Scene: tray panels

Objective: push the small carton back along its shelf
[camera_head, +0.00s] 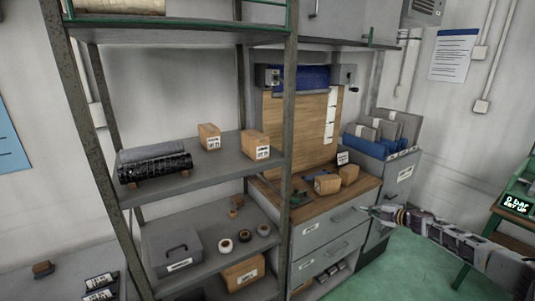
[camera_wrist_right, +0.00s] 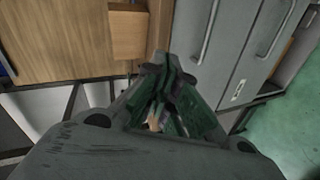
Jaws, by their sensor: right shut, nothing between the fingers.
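Two small brown cartons stand on the middle shelf (camera_head: 205,170) of the rack in the head view. One labelled carton (camera_head: 255,146) is near the front edge at the right end. The other labelled carton (camera_head: 209,137) stands further back, to its left. I cannot tell which one the task means. My right gripper (camera_head: 365,210) is shut and empty, in front of the drawer cabinet, well to the right of both cartons and apart from them. Its closed fingers show in the right wrist view (camera_wrist_right: 165,80). My left gripper is not in view.
Dark rolls (camera_head: 154,168) lie on the same shelf at the left. A rack post (camera_head: 289,100) stands right of the cartons. The lower shelf holds a grey box (camera_head: 174,250) and several rolls of tape. A workbench with drawers (camera_head: 330,230) is between rack and gripper.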

